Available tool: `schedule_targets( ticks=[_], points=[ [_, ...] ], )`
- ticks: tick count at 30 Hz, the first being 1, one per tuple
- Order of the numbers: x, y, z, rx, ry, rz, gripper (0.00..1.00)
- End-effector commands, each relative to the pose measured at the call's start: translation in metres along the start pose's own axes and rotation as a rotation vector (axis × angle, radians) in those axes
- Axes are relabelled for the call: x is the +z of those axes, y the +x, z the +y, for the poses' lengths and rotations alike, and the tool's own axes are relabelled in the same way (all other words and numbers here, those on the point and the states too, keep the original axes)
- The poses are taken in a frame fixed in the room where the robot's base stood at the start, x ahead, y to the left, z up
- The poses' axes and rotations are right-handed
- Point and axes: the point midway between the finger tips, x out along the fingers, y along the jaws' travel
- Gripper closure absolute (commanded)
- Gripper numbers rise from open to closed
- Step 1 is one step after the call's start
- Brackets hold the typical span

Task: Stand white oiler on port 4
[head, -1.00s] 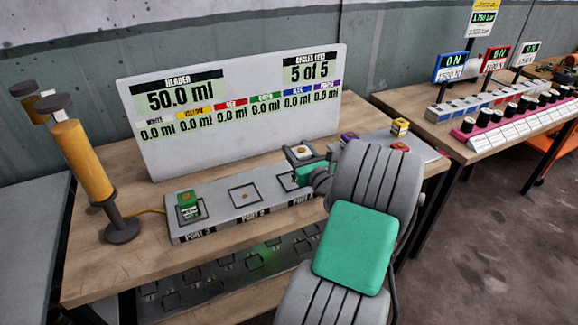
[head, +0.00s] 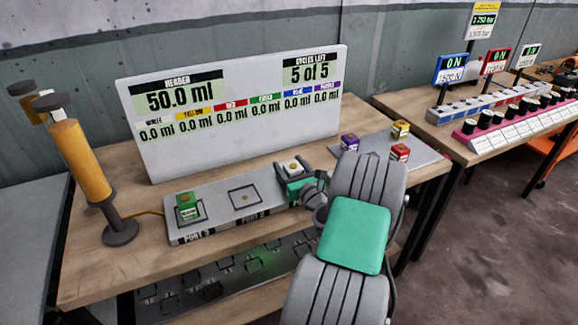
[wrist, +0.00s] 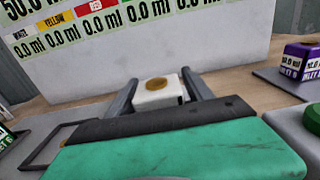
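The white oiler (head: 293,168), a small white block with a round gold top, is between the two fingers of my gripper (head: 294,177). In the wrist view the white oiler (wrist: 158,92) sits upright, and the fingers of my gripper (wrist: 160,90) close on its two sides. It is at the right end of the grey port block (head: 216,208), low over or on the port there. My gripper hides its underside, that port and most of its label, so I cannot tell whether it touches down.
A green oiler (head: 189,206) stands on the left port. The middle port (head: 244,198) is empty. Purple (head: 349,142), yellow (head: 401,129) and red (head: 399,152) oilers stand on a grey mat at right. An upright display panel (head: 250,62) closes off the back.

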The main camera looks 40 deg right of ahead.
Motion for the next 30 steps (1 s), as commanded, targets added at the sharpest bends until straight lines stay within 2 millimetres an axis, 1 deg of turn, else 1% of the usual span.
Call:
schedule_targets(
  ticks=[1, 2, 8, 11, 12, 14, 17, 21, 24, 27, 30],
  points=[
    [0.0, 0.0, 0.0, 0.0, 0.0, 0.0, 0.35],
    [0.0, 0.0, 0.0, 0.0, 0.0, 0.0, 0.33],
    [0.0, 0.0, 0.0, 0.0, 0.0, 0.0, 0.33],
    [0.006, 0.0, 0.0, 0.0, 0.0, -0.001, 0.33],
    [0.002, -0.005, -0.001, -0.003, 0.001, 0.002, 0.33],
    [0.001, -0.015, -0.002, -0.004, 0.003, 0.002, 0.33],
    [0.002, -0.039, -0.003, -0.007, 0.003, 0.002, 0.33],
    [0.001, -0.077, -0.003, -0.007, 0.003, 0.003, 0.33],
    [0.002, -0.099, -0.002, -0.006, 0.001, 0.0, 0.33],
    [0.002, -0.113, -0.002, -0.004, 0.001, 0.0, 0.33],
    [0.003, -0.12, 0.0, -0.001, 0.0, 0.0, 0.33]
  ],
)
